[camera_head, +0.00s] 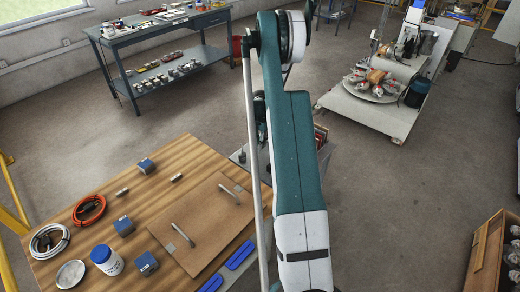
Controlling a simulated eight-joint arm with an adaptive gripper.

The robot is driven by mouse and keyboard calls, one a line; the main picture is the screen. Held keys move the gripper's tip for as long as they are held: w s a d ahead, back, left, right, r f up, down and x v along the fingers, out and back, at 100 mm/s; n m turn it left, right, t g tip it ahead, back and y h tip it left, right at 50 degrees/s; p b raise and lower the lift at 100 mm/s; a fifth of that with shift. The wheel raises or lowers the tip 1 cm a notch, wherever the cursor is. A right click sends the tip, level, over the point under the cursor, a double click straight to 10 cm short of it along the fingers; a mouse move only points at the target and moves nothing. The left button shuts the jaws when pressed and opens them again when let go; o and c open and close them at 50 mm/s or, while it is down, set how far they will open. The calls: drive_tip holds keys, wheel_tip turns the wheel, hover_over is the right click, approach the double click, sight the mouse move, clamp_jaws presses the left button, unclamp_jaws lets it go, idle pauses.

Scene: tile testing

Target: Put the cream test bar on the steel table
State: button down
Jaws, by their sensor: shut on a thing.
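I cannot make out a cream test bar in this view. My teal and white arm rises through the middle of the picture and bends over at the top. Its far end drops behind the nearer link, so my gripper and anything in it are hidden. A grey surface (237,158) shows beside the arm, just beyond the wooden bench. It is mostly covered by the arm, and I cannot tell whether it is the steel table.
The wooden workbench (190,155) at lower left holds a brown board (205,212), blue boxes (124,226), cable coils (90,209) and a white tub (106,259). A blue-grey shelved bench (150,32) stands behind. A pallet (360,112) and wooden crate (484,252) are right.

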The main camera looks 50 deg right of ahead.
drive_tip(key=shift+f, duration=1.45)
drive_tip(key=shift+f+b, duration=0.2)
drive_tip(key=shift+b, duration=0.15)
drive_tip(key=c, duration=2.5)
unclamp_jaws()
drive_tip(key=shift+r, duration=0.15)
wheel_tip(320, 180, up, 12)
drive_tip(key=p, duration=0.2)
drive_tip(key=shift+r, duration=0.1)
